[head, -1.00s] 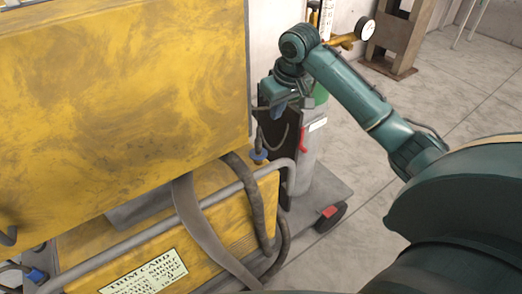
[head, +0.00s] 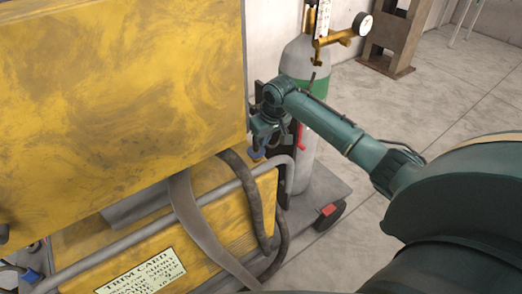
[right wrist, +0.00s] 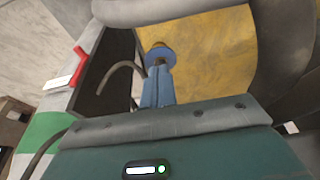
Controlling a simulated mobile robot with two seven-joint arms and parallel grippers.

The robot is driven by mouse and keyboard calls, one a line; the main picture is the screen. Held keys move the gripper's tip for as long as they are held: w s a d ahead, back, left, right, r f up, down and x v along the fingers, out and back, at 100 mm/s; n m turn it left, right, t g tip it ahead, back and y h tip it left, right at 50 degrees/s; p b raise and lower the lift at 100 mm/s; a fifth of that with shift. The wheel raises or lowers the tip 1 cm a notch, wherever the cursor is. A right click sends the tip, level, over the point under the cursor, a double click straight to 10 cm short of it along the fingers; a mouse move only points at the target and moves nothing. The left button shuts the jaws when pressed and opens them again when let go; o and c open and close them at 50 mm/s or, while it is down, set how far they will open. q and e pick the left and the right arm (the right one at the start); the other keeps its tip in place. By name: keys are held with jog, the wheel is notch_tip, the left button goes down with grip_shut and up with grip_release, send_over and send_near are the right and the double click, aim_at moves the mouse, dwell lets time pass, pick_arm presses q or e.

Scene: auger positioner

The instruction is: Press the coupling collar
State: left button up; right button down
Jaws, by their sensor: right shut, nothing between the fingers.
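The coupling collar is a small blue ring with a tan face. In the right wrist view the collar (right wrist: 161,52) shows just beyond the fingertips, in front of a yellow panel. In the head view a blue bit of it (head: 256,155) shows beside the yellow cabinet's right edge, mostly hidden by my gripper. My right gripper (head: 260,144) is over it, pointing down. In the right wrist view the blue fingers (right wrist: 159,68) are shut together with nothing between them. Their tips overlap the collar's edge; I cannot tell whether they touch it. My left gripper is out of view.
The yellow cabinet (head: 120,100) fills the left. A grey rail (head: 150,232), thick hoses (head: 255,200) and a trim card (head: 140,275) are below.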

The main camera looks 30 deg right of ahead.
aim_at(259, 155)
jog(key=x, duration=0.6)
jog(key=shift+b, duration=0.35)
